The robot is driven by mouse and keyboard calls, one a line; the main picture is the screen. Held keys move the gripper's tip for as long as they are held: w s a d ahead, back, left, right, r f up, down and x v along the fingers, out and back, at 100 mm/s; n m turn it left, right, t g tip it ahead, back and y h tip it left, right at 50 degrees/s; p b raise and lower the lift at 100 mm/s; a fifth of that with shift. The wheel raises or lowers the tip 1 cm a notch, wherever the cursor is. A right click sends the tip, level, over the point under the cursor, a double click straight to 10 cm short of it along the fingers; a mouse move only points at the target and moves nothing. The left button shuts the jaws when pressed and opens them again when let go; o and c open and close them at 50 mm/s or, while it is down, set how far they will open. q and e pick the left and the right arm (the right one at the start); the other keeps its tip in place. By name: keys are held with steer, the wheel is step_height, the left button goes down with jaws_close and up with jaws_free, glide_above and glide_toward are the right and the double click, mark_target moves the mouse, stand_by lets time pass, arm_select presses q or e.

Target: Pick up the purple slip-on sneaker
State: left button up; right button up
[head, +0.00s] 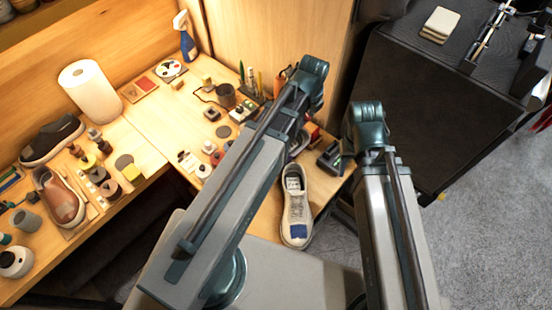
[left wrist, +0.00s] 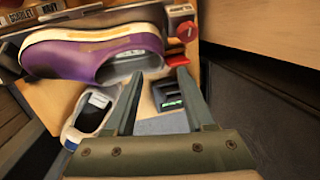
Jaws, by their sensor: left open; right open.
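The purple slip-on sneaker (left wrist: 88,58), with a pale sole edge, lies across the upper left of the left wrist view, its opening towards the right. In the head view it is almost wholly hidden behind my left arm. My left gripper (left wrist: 160,76) is open and empty. Its fingers point at the heel end of the purple sneaker, the left fingertip close to the shoe's opening. I cannot tell whether they touch. My right arm shows in the head view, but its gripper does not.
A white sneaker (head: 296,207) with a blue patch lies at the table's front edge, beside a black device (head: 331,158) with a green display. A brown shoe (head: 60,197), a dark shoe (head: 52,140), a paper roll (head: 91,92) and small items crowd the left. A black cabinet (head: 415,110) stands right.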

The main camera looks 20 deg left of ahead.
mark_target(304, 131)
arm_select(q)
steer(key=f+b, duration=0.3)
steer(key=w+f+b, duration=0.1)
steer(key=f, duration=0.1)
steer(key=shift+a+f, duration=0.1)
steer(key=shift+f, duration=0.1)
steer(key=f+b, duration=0.1)
steer(key=b, duration=0.1)
steer(key=f+b, duration=0.2)
steer(key=w+f+b, duration=0.1)
steer(key=f, duration=0.1)
steer(key=shift+f+b, duration=0.25)
steer(key=shift+b, duration=0.15)
steer(key=shift+r, duration=0.1)
steer(key=shift+s, duration=0.1)
jaws_close()
stand_by(0.8)
